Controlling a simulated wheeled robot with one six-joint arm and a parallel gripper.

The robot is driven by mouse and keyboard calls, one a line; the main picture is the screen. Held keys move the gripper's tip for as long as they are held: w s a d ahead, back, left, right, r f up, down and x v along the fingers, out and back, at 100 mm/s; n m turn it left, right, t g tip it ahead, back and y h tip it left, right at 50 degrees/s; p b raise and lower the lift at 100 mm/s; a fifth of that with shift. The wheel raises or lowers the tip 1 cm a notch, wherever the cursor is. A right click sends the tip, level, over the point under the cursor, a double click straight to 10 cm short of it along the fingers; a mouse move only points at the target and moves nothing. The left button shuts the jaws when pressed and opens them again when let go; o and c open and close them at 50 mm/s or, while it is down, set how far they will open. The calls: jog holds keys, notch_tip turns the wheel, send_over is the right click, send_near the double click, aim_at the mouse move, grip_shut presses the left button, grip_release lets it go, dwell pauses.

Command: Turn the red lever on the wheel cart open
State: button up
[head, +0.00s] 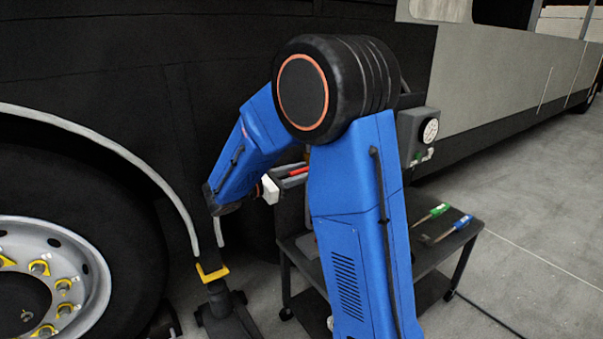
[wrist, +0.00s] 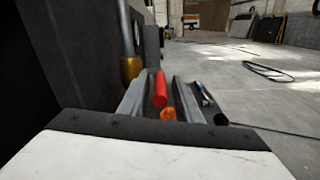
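The red lever (wrist: 160,88) shows in the wrist view between the two grey fingers of my gripper (wrist: 162,78), pointing away from the white gripper body. An orange part (wrist: 168,114) sits at its near end. The fingers stand apart with narrow gaps beside the lever; I cannot tell whether either touches it. In the head view a small piece of the red lever (head: 298,171) shows beside my gripper (head: 288,177), left of my blue arm. The arm hides much of the wheel cart (head: 425,258), including the lever's mount.
The coach wheel (head: 50,270) and a stand with a yellow top (head: 211,272) are at left.

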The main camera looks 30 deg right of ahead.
grip_shut()
jog(key=shift+r, duration=0.15)
jog(key=r+y, duration=0.1)
jog(key=y, duration=0.2)
jog(key=shift+d+r, duration=0.15)
jog(key=shift+r, duration=0.25)
jog(key=r+y, duration=0.1)
jog(key=y, duration=0.1)
jog(key=d+r+y, duration=0.1)
jog(key=y, duration=0.2)
jog(key=shift+d+r, duration=0.1)
jog(key=shift+r, duration=0.05)
jog(key=y, duration=0.1)
jog(key=d+r+y, duration=0.1)
jog(key=y, duration=0.1)
jog(key=d+y, duration=0.1)
jog(key=shift+w+r+y, duration=0.1)
jog(key=shift+r+y, duration=0.15)
jog(key=shift+y, duration=0.05)
jog(key=shift+d+r+y, duration=0.25)
jog(key=shift+d+y, duration=0.4)
jog(key=shift+y, duration=0.55)
jog(key=shift+d+g+y, duration=0.15)
jog(key=shift+d+y, duration=0.2)
jog(key=shift+y, duration=0.35)
jog(key=shift+d+g+y, duration=0.15)
jog(key=shift+d+y, duration=0.15)
jog(key=shift+y, duration=0.4)
